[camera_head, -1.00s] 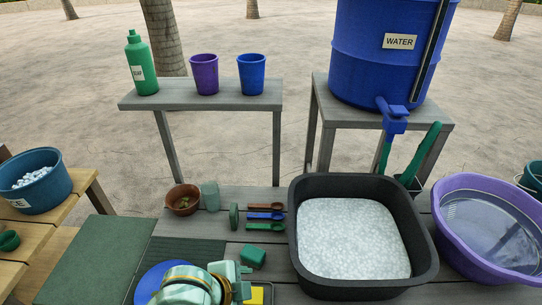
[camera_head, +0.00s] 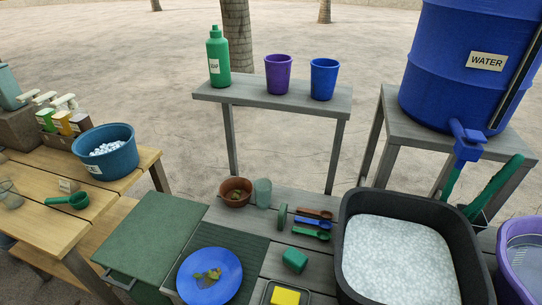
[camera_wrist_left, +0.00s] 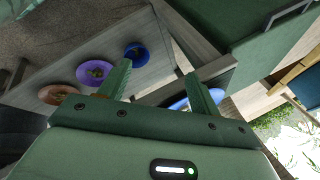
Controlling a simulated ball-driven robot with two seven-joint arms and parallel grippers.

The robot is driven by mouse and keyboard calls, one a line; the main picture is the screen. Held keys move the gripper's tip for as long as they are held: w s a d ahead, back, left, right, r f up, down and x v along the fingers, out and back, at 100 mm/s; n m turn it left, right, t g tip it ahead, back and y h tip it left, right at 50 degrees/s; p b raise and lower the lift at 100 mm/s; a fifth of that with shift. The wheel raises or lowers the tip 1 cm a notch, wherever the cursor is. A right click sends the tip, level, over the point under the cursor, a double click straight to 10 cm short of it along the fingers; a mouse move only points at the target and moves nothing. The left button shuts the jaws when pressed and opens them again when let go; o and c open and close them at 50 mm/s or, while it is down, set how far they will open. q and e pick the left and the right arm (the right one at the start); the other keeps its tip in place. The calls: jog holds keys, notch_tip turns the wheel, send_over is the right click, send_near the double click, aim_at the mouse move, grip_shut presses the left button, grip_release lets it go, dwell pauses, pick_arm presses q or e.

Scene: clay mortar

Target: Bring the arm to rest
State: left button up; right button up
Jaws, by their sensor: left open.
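My left gripper (camera_wrist_left: 160,85) shows only in the left wrist view. Its two green fingers are spread apart with nothing between them, so it is open and empty. Neither arm shows in the head view. The blue plate (camera_head: 209,276) with scraps on it lies on the green ribbed mat (camera_head: 238,243); no gripper is over it. My right gripper is out of view.
The black tub (camera_head: 471,251) of pale granules stands right of the spoons (camera_head: 312,224). Left is a wooden table (camera_head: 40,225). The wrist view shows several dishes, one purple (camera_wrist_left: 95,73).

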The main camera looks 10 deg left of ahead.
pick_arm(q)
jog(key=s+d+f+n+g+h, duration=0.1)
jog(key=s+f, duration=0.4)
jog(key=f, duration=0.3)
jog(key=s+d+f+g+h, duration=0.1)
jog(key=s+f, duration=0.3)
jog(key=f, duration=0.4)
jog(key=s+f+n+g, duration=0.2)
jog(key=s+f, duration=0.6)
jog(key=s, duration=0.5)
jog(key=shift+s+a+h, duration=0.25)
jog(key=shift+s+h, duration=0.05)
jog(key=shift+s, duration=0.05)
